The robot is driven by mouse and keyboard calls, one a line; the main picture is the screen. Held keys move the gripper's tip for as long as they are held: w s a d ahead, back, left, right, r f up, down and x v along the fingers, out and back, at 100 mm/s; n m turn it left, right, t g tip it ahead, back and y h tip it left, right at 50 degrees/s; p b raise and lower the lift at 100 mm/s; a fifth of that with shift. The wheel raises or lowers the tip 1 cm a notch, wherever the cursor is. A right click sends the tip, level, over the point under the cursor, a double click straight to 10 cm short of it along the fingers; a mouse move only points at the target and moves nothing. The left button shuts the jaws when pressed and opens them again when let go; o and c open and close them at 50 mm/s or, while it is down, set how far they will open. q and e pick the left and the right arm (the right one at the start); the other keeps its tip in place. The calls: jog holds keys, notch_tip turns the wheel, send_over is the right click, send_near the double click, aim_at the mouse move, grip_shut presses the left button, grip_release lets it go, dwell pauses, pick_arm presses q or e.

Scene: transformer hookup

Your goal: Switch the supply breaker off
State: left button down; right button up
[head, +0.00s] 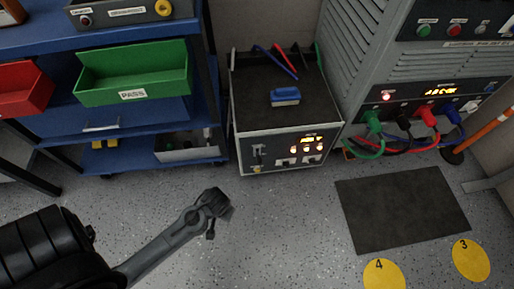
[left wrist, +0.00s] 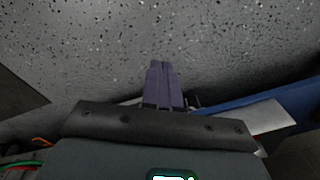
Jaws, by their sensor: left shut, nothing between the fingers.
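A low grey cabinet (head: 238,128) stands on the floor at the centre of the head view. Its front panel has a small dark switch with a pale lever (head: 258,152) at the left, which looks like the breaker. It is too small to tell its position. My left gripper (head: 220,210) is in front of the cabinet and to its left in the picture, apart from the panel. In the left wrist view its fingers (left wrist: 163,82) are together and empty, with floor behind them. My right gripper is not in view.
A blue cart with a green PASS bin (head: 135,75) stands left of the cabinet. A tall grey unit (head: 405,75) with coloured cables (head: 410,145) stands right. A dark mat (head: 400,210) lies on the floor. The floor before the cabinet is clear.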

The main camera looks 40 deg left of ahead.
pick_arm(q)
jog(key=w+a+r+n+g+p, duration=0.1)
jog(key=w+a+r+n+p, duration=0.5)
jog(key=w+p, duration=0.45)
jog(key=w+a+r+t+h+p, duration=0.1)
jog(key=w+r+p, duration=0.7)
jog(key=w+r, duration=0.6)
jog(key=shift+w+a+r+t+p, duration=0.2)
jog(key=shift+w+r+t+p, duration=0.15)
jog(key=shift+r, duration=0.2)
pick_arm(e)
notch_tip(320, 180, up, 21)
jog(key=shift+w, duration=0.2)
